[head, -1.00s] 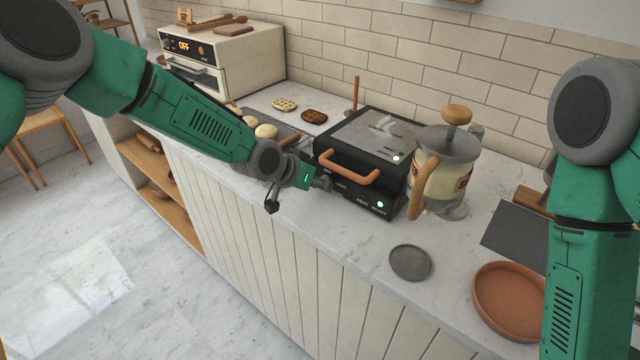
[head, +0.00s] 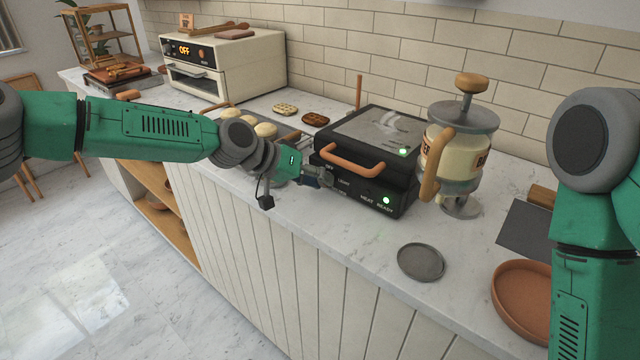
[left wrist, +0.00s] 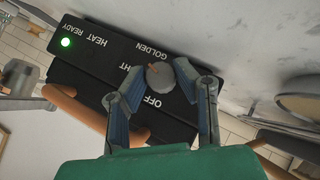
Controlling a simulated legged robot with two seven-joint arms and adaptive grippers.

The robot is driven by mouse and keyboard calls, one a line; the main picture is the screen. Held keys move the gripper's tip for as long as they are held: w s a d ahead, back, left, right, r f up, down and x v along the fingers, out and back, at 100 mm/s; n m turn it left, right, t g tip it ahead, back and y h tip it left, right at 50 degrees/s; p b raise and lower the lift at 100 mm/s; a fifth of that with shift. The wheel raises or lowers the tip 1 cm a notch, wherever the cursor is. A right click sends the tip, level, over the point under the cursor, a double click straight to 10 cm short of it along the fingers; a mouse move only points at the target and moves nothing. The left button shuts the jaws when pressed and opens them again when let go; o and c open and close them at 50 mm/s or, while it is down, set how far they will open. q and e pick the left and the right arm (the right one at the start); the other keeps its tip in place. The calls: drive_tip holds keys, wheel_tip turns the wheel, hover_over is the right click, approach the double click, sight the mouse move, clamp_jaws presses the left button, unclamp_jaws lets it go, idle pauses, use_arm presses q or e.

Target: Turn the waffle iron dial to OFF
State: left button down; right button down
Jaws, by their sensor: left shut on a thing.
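The black waffle iron (head: 365,155) stands closed on the white counter, with an orange-brown handle on its front. Its grey dial (left wrist: 160,76) shows in the left wrist view, between the words OFF, GOLDEN and a partly hidden LIGHT. A small orange-brown mark is on the dial's left side; I cannot tell exactly which word it points to. My left gripper (left wrist: 148,84) has its fingers on either side of the dial and is shut on it. In the head view my left gripper (head: 318,178) is at the iron's front left and hides the dial. My right gripper is out of view.
A glass batter dispenser (head: 458,150) stands right of the iron. A grey disc (head: 421,262) and a terracotta dish (head: 522,300) lie in front. Waffles (head: 315,119) lie behind. An oven (head: 222,65) stands at the back left. Green HEAT READY light (left wrist: 66,43) is lit.

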use_arm(q)
drive_tip(key=shift+a+f, duration=0.1)
drive_tip(key=c, duration=1.3)
unclamp_jaws()
drive_tip(key=shift+a, duration=0.1)
drive_tip(key=v, duration=1.2)
